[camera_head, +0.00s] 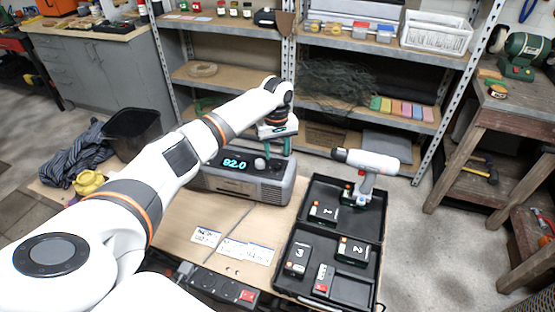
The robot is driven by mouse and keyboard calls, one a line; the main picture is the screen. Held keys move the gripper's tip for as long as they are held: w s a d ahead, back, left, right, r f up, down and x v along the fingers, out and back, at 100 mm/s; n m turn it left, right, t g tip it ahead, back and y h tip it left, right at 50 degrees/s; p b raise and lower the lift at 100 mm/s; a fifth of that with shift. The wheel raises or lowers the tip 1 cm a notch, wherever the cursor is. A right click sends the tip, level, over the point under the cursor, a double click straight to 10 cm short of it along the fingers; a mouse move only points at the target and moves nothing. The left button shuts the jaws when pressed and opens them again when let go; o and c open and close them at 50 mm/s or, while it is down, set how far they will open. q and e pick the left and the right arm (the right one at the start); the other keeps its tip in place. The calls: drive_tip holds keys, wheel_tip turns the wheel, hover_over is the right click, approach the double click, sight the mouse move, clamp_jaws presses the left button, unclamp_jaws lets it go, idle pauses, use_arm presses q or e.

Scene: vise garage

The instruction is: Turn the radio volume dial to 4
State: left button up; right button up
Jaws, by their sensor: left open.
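The grey radio (240,186) stands at the back of the workbench, its lit display (234,164) reading 92.0. A round light knob (260,164) sits on its front, right of the display. I cannot read any volume number or be sure which dial is the volume one. My left gripper (277,153) points down over the radio's right part, with its green fingers apart and nothing seen between them. The fingertips are close to the radio, but I cannot tell whether they touch it or a dial. My right gripper is not in view.
Right of the radio, an open black case (286,262) holds numbered battery packs, with a white and grey drill (367,165) standing in it. White label strips (232,246) and a power strip (215,286) lie in front. Shelves (235,30) stand behind; a black bin (134,130) is left.

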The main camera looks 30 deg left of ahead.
sight(277, 165)
use_arm(q)
wheel_tip(277, 165, down, 5)
drive_tip(key=shift+w+r, duration=0.1)
drive_tip(key=shift+f, duration=0.3)
drive_tip(key=shift+c, duration=1.1)
clamp_jaws()
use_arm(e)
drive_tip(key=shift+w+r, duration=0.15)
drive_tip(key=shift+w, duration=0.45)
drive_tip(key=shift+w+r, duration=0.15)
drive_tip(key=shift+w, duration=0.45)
